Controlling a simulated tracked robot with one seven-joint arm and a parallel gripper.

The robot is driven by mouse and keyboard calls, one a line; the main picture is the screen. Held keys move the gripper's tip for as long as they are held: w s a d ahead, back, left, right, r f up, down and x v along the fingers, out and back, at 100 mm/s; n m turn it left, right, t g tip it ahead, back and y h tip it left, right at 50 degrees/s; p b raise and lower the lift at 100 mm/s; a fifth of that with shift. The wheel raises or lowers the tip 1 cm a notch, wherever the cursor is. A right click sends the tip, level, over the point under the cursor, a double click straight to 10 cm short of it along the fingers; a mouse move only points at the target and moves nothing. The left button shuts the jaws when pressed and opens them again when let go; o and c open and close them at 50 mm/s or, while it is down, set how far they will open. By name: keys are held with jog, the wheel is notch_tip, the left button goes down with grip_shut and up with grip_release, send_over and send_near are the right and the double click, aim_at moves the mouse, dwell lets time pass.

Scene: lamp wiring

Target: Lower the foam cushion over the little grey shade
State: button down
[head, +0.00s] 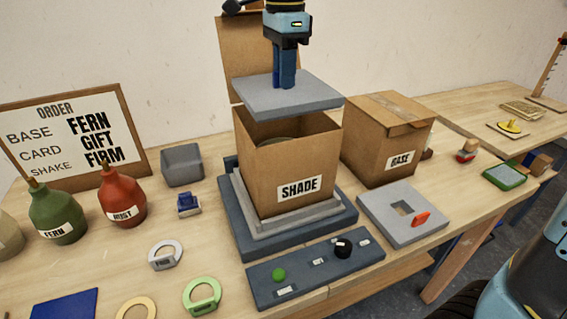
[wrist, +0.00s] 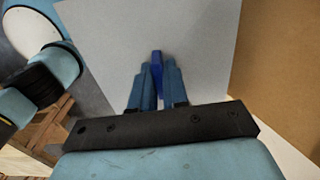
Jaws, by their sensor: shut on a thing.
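The foam cushion is a flat grey square slab (head: 287,97) with a blue grip on top. My gripper (head: 285,84) is shut on that blue grip and holds the slab level above the open cardboard box labelled SHADE (head: 270,165). In the wrist view the cushion (wrist: 205,50) fills the middle, with my gripper's fingers (wrist: 156,80) closed on the blue grip (wrist: 157,58). Inside the box, under the cushion, only a curved grey edge of the shade (head: 283,140) shows; the rest is hidden.
The SHADE box stands on a stepped grey platform (head: 250,240) with its back flap raised. A closed BASE box (head: 385,140) stands close on the right. A control panel (head: 315,268) lies in front, and a grey plate with a square hole (head: 385,228) lies at right.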

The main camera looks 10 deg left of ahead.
notch_tip(320, 180, down, 10)
jog(key=shift+f, duration=0.25)
dwell(7.3)
